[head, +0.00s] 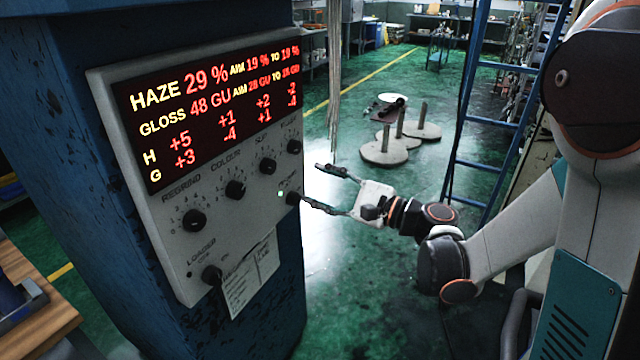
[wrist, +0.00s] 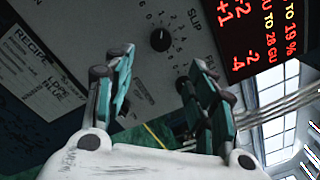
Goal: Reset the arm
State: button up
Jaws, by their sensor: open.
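My gripper (head: 312,186) is open in the head view, its two fingers spread and pointing left at the lower right part of the grey control panel (head: 115,100). The lower fingertip is close to the lower right knob (head: 292,198); I cannot tell whether they touch. In the wrist view my gripper (wrist: 160,82) is open with nothing between its fingers. Beyond the fingers is the panel face with a black knob (wrist: 160,40) marked SLIP. My arm reaches in from the right side of the head view.
The panel is on a blue column (head: 60,130). A blue ladder (head: 470,110) stands behind my arm. Discs with upright posts (head: 398,130) stand on the green floor. A wooden table (head: 35,285) is at lower left. Open floor (head: 350,310) lies below my gripper.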

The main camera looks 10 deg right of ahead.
jog(key=s+a+f+n+g+h, duration=0.15)
jog(key=s+n+g+h, duration=0.25)
jog(key=s+n+h, duration=0.45)
jog(key=s+d+f+n+h, duration=0.2)
jog(key=s+d+n+h, duration=0.3)
jog(key=s+d, duration=0.6)
jog(key=s+n, duration=0.2)
jog(key=s, duration=0.2)
jog(key=shift+d+f+h, duration=0.15)
jog(key=shift+h, duration=0.2)
jog(key=shift+n+g, duration=0.25)
jog(key=shift+g, duration=0.05)
dwell(0.5)
